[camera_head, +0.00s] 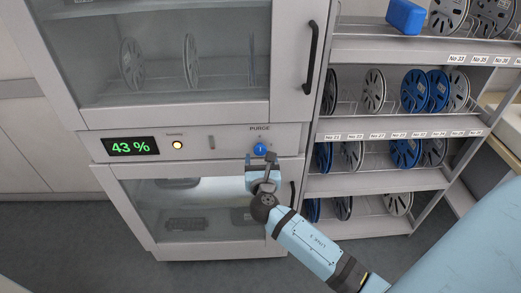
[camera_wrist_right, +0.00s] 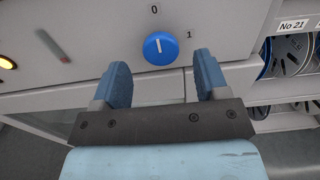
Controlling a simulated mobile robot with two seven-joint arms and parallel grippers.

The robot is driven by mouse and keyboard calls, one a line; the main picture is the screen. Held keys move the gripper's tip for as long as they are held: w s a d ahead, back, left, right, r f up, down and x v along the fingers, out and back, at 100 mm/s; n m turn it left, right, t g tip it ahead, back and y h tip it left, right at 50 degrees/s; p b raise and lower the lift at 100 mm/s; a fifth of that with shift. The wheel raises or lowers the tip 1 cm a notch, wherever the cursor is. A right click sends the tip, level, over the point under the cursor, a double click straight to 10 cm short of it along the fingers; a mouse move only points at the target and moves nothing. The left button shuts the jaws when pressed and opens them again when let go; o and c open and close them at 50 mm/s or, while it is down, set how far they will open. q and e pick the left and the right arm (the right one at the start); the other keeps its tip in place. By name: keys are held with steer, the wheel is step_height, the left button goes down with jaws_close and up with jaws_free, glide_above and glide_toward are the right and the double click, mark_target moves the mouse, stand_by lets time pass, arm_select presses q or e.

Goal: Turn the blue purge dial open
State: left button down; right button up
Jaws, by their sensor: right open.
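The blue purge dial (camera_head: 260,149) sits on the cabinet's control panel under the label PURGE. In the right wrist view the dial (camera_wrist_right: 160,48) shows its white line pointing up, near the 0 mark, with the 1 mark to its right. My right gripper (camera_head: 260,158) is just below the dial in the head view. In the right wrist view my right gripper (camera_wrist_right: 165,70) is open, with its two blue fingers apart on either side below the dial and nothing between them. I cannot tell whether the fingers touch the panel. My left gripper is not in view.
The panel also has a green 43 % display (camera_head: 131,146) and a yellow lamp (camera_head: 177,145). Glass doors with dark handles are above (camera_head: 310,60) and below the panel. A shelf rack (camera_head: 400,135) with reels stands close on the right.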

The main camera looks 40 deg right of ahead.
mark_target(260, 151)
steer(key=x, duration=0.3)
steer(key=shift+w+d, duration=0.1)
steer(key=shift+w, duration=0.15)
steer(key=shift+w+d, duration=0.15)
steer(key=shift+w, duration=0.05)
steer(key=c, duration=0.9)
